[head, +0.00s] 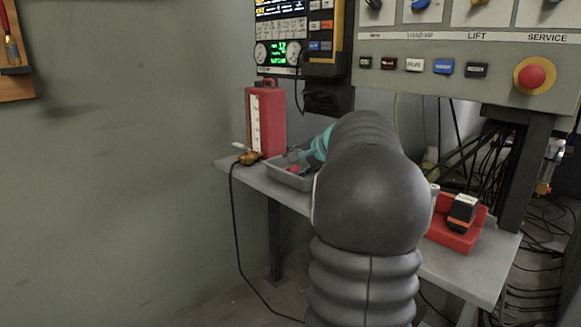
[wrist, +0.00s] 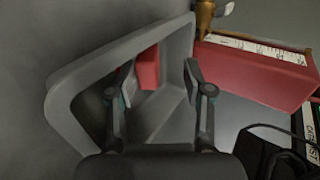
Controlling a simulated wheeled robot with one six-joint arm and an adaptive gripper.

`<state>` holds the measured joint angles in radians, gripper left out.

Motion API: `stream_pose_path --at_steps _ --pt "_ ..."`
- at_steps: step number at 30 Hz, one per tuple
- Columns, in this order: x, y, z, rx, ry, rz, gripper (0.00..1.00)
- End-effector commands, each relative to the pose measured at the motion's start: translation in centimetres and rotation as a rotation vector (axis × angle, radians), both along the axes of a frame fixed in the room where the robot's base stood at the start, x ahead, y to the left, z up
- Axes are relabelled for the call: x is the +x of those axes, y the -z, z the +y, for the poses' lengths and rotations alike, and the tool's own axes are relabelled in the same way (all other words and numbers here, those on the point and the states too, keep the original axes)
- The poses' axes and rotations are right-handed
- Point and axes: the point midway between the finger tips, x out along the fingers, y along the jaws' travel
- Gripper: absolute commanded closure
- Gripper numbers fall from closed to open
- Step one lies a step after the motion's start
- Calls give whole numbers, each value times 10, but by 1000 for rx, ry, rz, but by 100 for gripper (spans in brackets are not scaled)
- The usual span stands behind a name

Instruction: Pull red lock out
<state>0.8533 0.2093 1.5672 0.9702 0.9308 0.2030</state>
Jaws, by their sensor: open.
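A small red block (wrist: 149,68), which looks like the red lock, lies inside a grey tray (wrist: 78,80). In the head view the red lock (head: 294,169) shows only as a small red patch in the tray (head: 287,178). My gripper (wrist: 158,71) is open, with its fingers reaching over the tray. The red lock appears between the fingertips, nearer the left one; I cannot tell whether they touch. My gripper also shows small in the head view (head: 299,157), above the tray. My arm hides part of the tray there.
A red canister (head: 266,122) stands behind the tray, with a brass-coloured fitting (head: 250,158) and black cable beside it. A red holder (head: 453,239) with a black-and-orange device (head: 462,213) sits at the right of the bench (head: 497,262). A control panel (head: 450,80) overhangs the bench.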

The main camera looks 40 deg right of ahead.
Motion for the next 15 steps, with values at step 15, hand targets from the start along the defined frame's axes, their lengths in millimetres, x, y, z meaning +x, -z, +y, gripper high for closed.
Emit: stream_pose_path --at_steps 15 --pt "-74 -51 -6 -2 2 -2 49"
